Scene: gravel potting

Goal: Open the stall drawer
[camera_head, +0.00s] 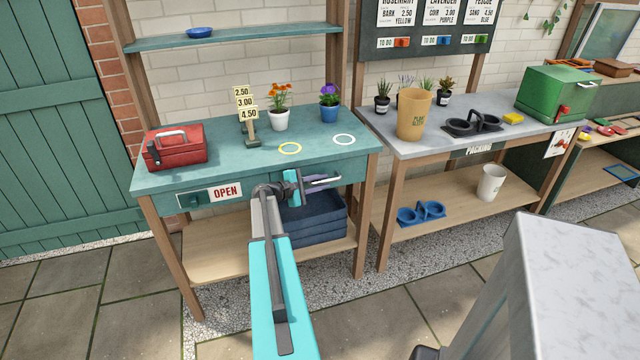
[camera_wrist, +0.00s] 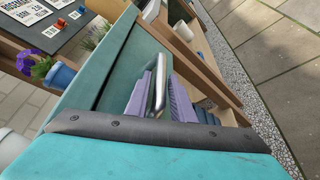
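The stall drawer (camera_head: 262,190) is in the front of the teal stall table, under its top, and looks closed. Its silver bar handle (camera_head: 324,181) is on the right part of the front and also shows close up in the wrist view (camera_wrist: 159,82). My gripper (camera_head: 316,182) is at this handle. In the wrist view its two purple fingers (camera_wrist: 158,98) stand on either side of the bar, with a narrow gap showing. Contact with the bar cannot be made out. My wrist hides part of the drawer front in the head view.
An OPEN sign (camera_head: 225,192) hangs on the table front at left. A red toolbox (camera_head: 178,152), price stand (camera_head: 251,138) and flower pots (camera_head: 281,120) stand on top. Dark blue crates (camera_head: 315,225) sit on the shelf below. The grey packing table (camera_head: 400,148) stands at right.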

